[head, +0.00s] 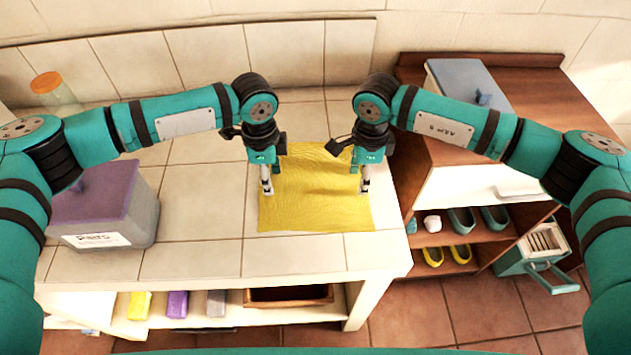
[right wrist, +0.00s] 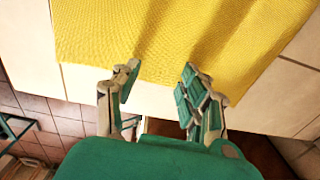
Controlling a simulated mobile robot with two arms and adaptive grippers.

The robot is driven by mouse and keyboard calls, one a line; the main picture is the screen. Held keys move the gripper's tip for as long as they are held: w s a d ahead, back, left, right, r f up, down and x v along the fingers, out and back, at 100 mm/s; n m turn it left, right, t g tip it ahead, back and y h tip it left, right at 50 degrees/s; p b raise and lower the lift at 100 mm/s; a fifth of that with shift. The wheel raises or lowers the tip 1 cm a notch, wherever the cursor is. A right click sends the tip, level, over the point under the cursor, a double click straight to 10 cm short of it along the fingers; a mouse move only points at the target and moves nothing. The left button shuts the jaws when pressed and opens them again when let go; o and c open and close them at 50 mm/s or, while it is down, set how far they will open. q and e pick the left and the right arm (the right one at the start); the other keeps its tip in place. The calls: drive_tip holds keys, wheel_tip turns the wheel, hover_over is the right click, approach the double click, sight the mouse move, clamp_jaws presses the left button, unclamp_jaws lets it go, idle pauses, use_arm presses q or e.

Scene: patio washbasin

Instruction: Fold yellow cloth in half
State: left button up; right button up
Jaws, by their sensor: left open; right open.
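The yellow cloth (head: 315,205) lies spread out on the tiled counter, with slight wrinkles near its middle and right. It also shows in the right wrist view (right wrist: 170,40). My left gripper (head: 267,190) is open over the cloth's left edge. My right gripper (head: 364,189) is open near the cloth's right edge. In the right wrist view the right fingers (right wrist: 157,88) are apart, with nothing between them, at the cloth's edge. I cannot tell whether either gripper touches the cloth.
A grey bin with a purple lid (head: 100,205) stands on the counter at left, and an orange-lidded jar (head: 50,88) behind it. The tiled counter (head: 195,235) is clear between bin and cloth. A wooden shoe cabinet (head: 425,165) stands at right, with a grey-lidded box (head: 465,85) on top.

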use_arm(q)
drive_tip(key=shift+f, duration=0.1)
use_arm(e)
drive_tip(key=shift+f, duration=0.1)
use_arm(q)
drive_tip(key=shift+f, duration=0.1)
clamp_jaws()
use_arm(e)
drive_tip(key=shift+s+f, duration=0.1)
clamp_jaws()
use_arm(q)
drive_tip(key=shift+s, duration=0.1)
